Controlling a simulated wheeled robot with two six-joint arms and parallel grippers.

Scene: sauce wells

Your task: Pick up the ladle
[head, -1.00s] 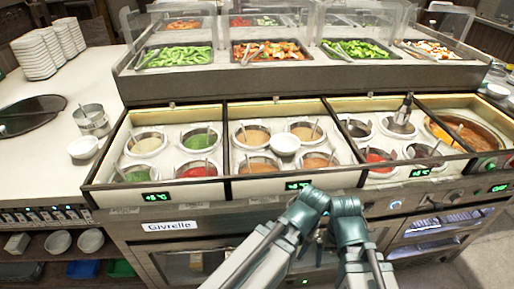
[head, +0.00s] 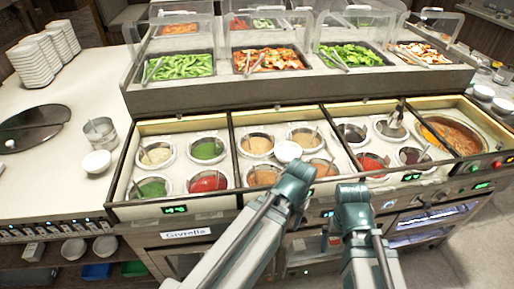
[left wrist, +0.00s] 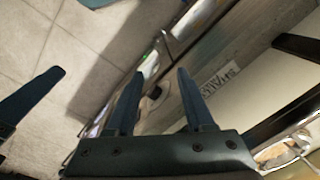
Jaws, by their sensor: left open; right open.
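Several thin ladle or spoon handles stand in the sauce wells in the head view; I cannot tell which one the task means. One dark-topped ladle (head: 397,115) stands upright in a well at the right, by the large orange-brown pan. My left gripper (left wrist: 160,75) is open and empty in the left wrist view, over the counter's front edge and floor. A metal utensil (left wrist: 297,146) in a pale well shows at that view's lower right corner. In the head view, my right gripper (head: 329,240) hangs low in front of the counter, clear of the wells; its fingers are small and unclear.
The counter front (head: 215,232) lies below the wells. A raised salad bar (head: 300,93) with clear guards stands behind them. A small white bowl (head: 288,151) sits among the middle wells. Plates (head: 45,55), a metal pot (head: 100,132) and another white bowl (head: 96,163) are at left.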

